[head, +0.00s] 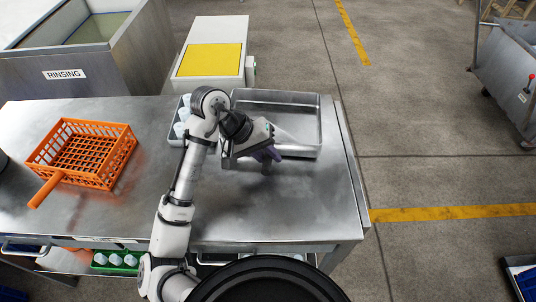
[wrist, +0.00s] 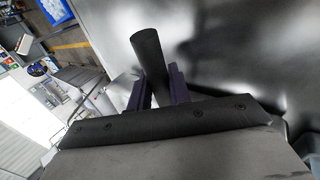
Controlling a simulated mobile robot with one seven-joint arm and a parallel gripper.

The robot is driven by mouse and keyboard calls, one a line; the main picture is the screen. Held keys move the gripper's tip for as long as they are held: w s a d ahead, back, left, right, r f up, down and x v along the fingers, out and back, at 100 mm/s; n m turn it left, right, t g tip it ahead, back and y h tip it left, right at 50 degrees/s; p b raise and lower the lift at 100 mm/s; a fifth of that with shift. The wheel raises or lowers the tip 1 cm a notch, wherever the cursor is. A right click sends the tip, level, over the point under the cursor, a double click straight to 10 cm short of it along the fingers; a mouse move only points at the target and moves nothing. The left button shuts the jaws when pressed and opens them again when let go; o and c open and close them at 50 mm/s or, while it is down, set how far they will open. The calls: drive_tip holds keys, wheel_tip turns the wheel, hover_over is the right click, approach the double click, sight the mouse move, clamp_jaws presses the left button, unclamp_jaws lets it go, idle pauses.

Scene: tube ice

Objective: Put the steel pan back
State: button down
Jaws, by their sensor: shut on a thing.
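The steel pan (head: 307,124) is a shallow rectangular metal tray at the right rear of the steel table. Its left part is partly covered by my arm and gripper. My gripper (head: 266,158) is over the pan's front left side, with its purple fingers pointing down. In the wrist view, the fingers (wrist: 160,92) are shut on a dark cylindrical handle (wrist: 148,52). What the handle belongs to is hidden, and I cannot tell whether it joins the pan.
An orange basket (head: 125,150) with a handle stands at the left of the steel table (head: 300,205). A grey tray (head: 174,138) with white pieces is left of the pan. A white bin with a yellow top (head: 210,60) stands behind. The table's front right is clear.

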drive_tip(key=shift+f, duration=0.3)
drive_tip(key=c, duration=1.2)
unclamp_jaws()
